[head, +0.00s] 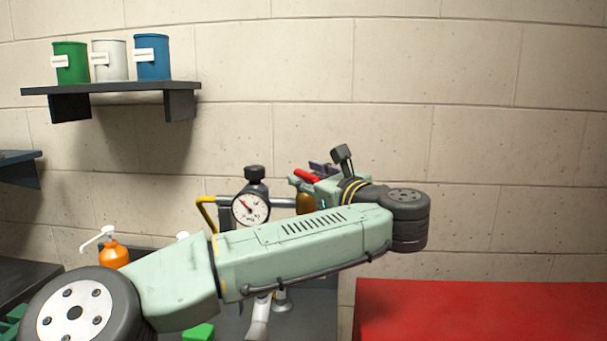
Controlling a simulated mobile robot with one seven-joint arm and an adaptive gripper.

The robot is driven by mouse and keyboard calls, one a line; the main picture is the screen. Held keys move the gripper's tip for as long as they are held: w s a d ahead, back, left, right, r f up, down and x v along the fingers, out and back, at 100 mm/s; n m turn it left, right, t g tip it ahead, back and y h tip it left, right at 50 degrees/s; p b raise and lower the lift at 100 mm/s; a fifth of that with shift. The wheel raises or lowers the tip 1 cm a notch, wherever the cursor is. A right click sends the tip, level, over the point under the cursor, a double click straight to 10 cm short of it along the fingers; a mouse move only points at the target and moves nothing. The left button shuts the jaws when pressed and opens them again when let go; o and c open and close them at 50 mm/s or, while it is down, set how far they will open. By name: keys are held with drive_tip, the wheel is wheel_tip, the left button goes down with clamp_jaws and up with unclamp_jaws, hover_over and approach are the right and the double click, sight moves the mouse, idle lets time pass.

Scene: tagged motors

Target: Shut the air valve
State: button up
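A red lever handle (306,176) shows just beyond my arm, above a brass-coloured valve body (306,202) on a grey pipe. It looks like the air valve; most of its body is hidden by my gripper and arm. A round pressure gauge (251,208) with a white face and a dark knob above it sits on the same pipe to the left. My gripper (314,184) is at the valve, close to the red lever. Its fingers are small and partly hidden, so I cannot tell whether they touch or hold the lever.
A wall shelf (110,88) at upper left holds green, white and blue cans. An orange pump bottle (115,254) stands at lower left behind my arm. A red surface (480,310) fills the lower right. The block wall is close behind the pipe.

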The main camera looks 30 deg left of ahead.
drive_tip(key=shift+w+a, duration=0.1)
drive_tip(key=shift+a, duration=0.05)
drive_tip(key=shift+c, duration=0.5)
clamp_jaws()
